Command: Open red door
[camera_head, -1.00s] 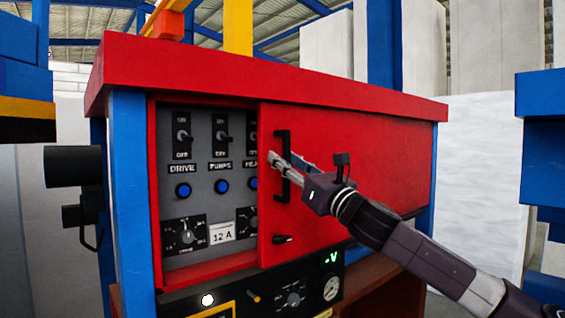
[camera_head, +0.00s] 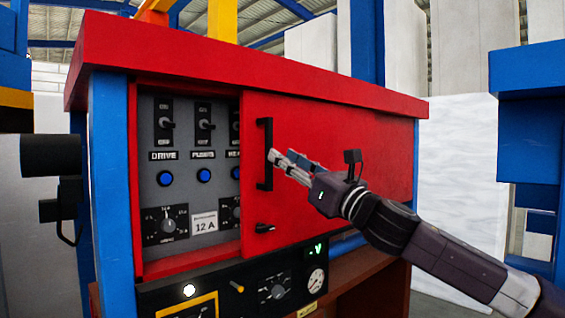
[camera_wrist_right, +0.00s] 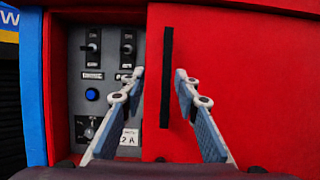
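The red door (camera_head: 340,160) is a sliding panel on the front of a red and blue cabinet. It stands partly open, covering the right part of the front, with switches showing to its left. It also fills the right of the wrist view (camera_wrist_right: 250,70). Its black vertical handle (camera_head: 265,135) is near its left edge. My right gripper (camera_head: 281,158) is just right of the handle in the head view. In the wrist view my right gripper (camera_wrist_right: 159,74) is open, with the handle (camera_wrist_right: 167,85) between its spread fingers, nearer the right one; neither visibly grips it. My left gripper is not in view.
Behind the opening is a grey panel (camera_head: 183,185) with switches, blue buttons and knobs. A small black latch (camera_head: 265,228) sits low on the door. A black control strip (camera_head: 250,285) runs below. A blue structure (camera_head: 540,125) stands at the right.

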